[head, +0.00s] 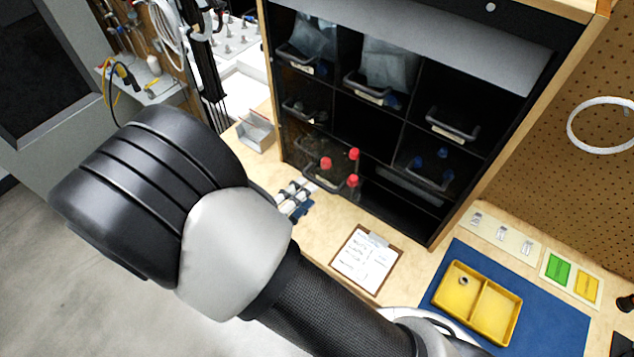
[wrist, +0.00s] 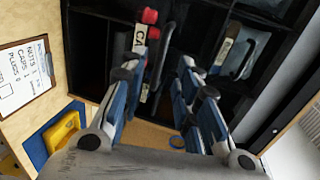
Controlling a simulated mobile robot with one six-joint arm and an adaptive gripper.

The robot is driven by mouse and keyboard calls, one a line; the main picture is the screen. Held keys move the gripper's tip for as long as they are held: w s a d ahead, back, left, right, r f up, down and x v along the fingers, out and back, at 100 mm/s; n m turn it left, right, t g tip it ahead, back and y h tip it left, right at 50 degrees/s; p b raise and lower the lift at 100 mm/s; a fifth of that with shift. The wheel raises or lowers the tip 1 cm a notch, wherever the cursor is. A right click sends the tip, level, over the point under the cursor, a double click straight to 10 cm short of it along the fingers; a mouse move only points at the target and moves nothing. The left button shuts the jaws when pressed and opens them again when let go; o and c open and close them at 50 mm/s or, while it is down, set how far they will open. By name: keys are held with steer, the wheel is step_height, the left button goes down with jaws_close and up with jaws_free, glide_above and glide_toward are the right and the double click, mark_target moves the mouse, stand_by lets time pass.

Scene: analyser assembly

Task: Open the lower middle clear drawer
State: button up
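A handle (wrist: 166,58) and red caps (wrist: 150,16) show beyond the fingertips; I see no contact. In the head view my arm hides most of the gripper; blue and white parts by the lower left drawer appear to be its fingers.
A clipboard (head: 366,262) lies on the bench before the cabinet. A yellow tray (head: 494,318) rests on a blue mat (head: 558,325) to the right. A small grey bin (head: 256,133) stands left of the cabinet. Drawers with bags fill upper places.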

mark_target(315, 183)
steer(key=b+x, duration=0.1)
steer(key=x, duration=0.5)
steer(key=shift+w+d, duration=0.15)
jaws_close()
stand_by(0.6)
